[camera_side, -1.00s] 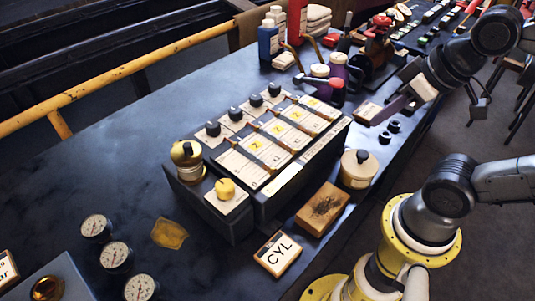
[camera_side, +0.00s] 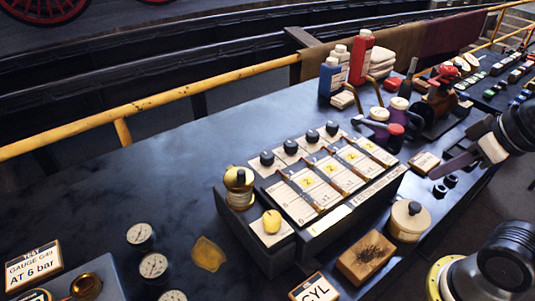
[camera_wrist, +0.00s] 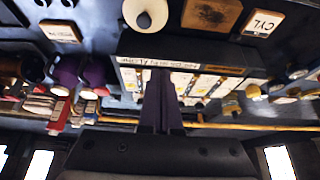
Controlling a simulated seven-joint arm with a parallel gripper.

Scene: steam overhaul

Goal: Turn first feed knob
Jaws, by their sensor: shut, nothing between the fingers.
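The feed box (camera_side: 325,190) stands on the dark bench in the side view. It has several white numbered lanes, with a row of black knobs along its far edge. The knob at the left end of the row (camera_side: 266,158) is upright, and nothing touches it. My gripper (camera_side: 434,175) is at the right, above the bench's near edge, apart from the box and well away from the knobs. Its fingers are together and empty. In the wrist view the shut fingers (camera_wrist: 163,105) stand in front of the lettered box front (camera_wrist: 160,62) and hide part of it; I cannot make out the knobs there.
A cream lidded pot (camera_side: 408,221), a brush block (camera_side: 365,257) and a CYL sign (camera_side: 315,290) lie in front. Bottles (camera_side: 361,58) stand behind.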

